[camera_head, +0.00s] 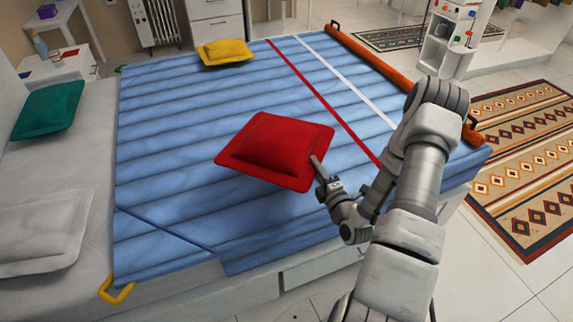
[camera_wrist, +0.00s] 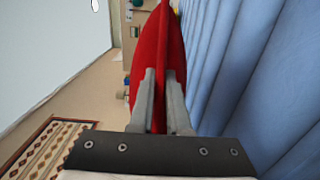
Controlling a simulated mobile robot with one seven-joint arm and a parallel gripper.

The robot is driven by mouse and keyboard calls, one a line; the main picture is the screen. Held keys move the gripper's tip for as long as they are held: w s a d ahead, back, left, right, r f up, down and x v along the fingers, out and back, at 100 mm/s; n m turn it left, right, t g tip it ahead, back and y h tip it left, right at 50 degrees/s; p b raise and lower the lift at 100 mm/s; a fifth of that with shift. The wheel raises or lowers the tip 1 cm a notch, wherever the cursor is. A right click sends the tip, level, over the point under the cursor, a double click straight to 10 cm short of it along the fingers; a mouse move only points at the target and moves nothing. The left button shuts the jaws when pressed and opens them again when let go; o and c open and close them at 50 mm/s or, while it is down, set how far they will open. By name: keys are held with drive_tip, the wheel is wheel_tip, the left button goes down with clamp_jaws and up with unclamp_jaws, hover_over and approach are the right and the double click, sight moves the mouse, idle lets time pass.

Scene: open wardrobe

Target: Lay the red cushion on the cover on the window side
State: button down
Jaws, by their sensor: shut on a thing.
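The red cushion (camera_head: 270,148) is held by its right corner in my gripper (camera_head: 318,170), over the near middle part of the blue cover (camera_head: 170,170). In the wrist view the cushion (camera_wrist: 152,62) stands edge-on between the two fingers of my gripper (camera_wrist: 160,95), which are shut on it. There the blue cover (camera_wrist: 240,70) runs along the right side, apart from the fingers. In the head view I cannot tell how far the cushion is above the cover. A yellow cushion (camera_head: 225,52) lies on the cover at its far edge.
A green cushion (camera_head: 46,109) and a white pillow (camera_head: 40,235) lie at the left end of the bed. An orange roll (camera_head: 375,62) lies along the cover's right edge. Patterned rugs (camera_head: 530,165) lie on the floor. The cover's middle is clear around the red cushion.

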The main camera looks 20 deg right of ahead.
drive_tip(key=s+d+p, duration=0.3)
drive_tip(key=s+d, duration=0.5)
drive_tip(key=w+a+f+b, duration=0.1)
drive_tip(key=w+f, duration=0.1)
drive_tip(key=w, duration=0.1)
drive_tip(key=w+a+f+b, duration=0.1)
drive_tip(key=w+f, duration=0.2)
drive_tip(key=w, duration=0.1)
drive_tip(key=w+a+f+b, duration=0.1)
drive_tip(key=w+a+f, duration=0.1)
drive_tip(key=w, duration=0.2)
drive_tip(key=shift+a+f, duration=0.1)
drive_tip(key=shift+f, duration=0.25)
drive_tip(key=shift+f+b, duration=0.6)
drive_tip(key=shift+f, duration=1.35)
drive_tip(key=shift+f, duration=0.15)
drive_tip(key=c, duration=0.9)
unclamp_jaws()
